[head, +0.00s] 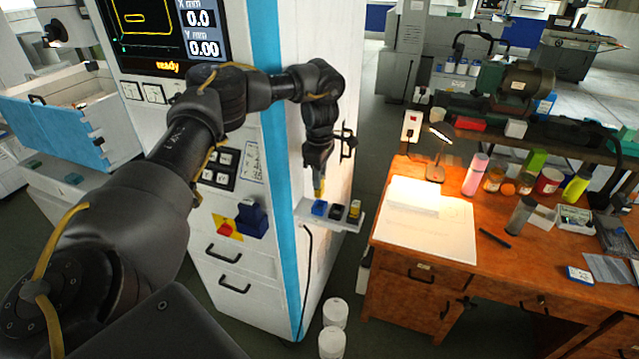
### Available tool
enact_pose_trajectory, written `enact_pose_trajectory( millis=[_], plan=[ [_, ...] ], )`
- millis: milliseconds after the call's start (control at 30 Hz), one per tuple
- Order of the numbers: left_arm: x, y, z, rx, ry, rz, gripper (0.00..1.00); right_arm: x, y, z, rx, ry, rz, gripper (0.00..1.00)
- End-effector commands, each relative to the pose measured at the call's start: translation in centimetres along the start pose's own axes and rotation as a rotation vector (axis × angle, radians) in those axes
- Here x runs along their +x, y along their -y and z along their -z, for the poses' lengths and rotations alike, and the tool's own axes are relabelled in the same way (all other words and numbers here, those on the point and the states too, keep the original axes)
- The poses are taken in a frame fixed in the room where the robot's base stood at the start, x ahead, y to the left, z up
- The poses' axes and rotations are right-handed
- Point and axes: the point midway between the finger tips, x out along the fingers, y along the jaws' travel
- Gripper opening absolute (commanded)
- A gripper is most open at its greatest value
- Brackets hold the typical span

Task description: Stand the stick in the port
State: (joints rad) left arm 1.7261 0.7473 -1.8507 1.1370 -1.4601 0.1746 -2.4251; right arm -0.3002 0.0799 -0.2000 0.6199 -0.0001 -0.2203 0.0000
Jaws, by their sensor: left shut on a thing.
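My left gripper (319,184) points down beside the white machine's right side, above a small grey shelf (345,226). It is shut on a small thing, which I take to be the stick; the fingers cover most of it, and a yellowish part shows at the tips. Just below the fingertips a small blue block (319,208) sits on the shelf. I cannot tell which block holds the port, nor whether the stick touches the blue one. My right gripper is not in view.
The machine cabinet (225,255) with its screen (165,35) stands close behind my left arm. A wooden desk (400,267) with a lamp (437,160), papers and bottles is to the right. Two white tubs (333,327) stand on the floor below the shelf.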

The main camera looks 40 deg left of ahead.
Motion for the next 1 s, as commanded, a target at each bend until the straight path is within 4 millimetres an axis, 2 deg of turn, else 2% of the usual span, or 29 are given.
enact_pose_trajectory(
  millis=[167, 400, 1000],
  plan=[
    [0.9, -0.3, 0.1, -0.001, -0.001, 0.004, 0.06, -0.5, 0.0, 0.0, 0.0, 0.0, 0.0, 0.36],
    [3.3, -0.3, 0.1, -0.001, 0.0, 0.002, 0.06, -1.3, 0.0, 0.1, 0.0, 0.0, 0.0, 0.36],
    [4.4, -0.3, 0.1, -0.001, 0.0, 0.001, 0.06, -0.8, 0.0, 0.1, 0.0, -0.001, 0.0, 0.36]
  ],
)
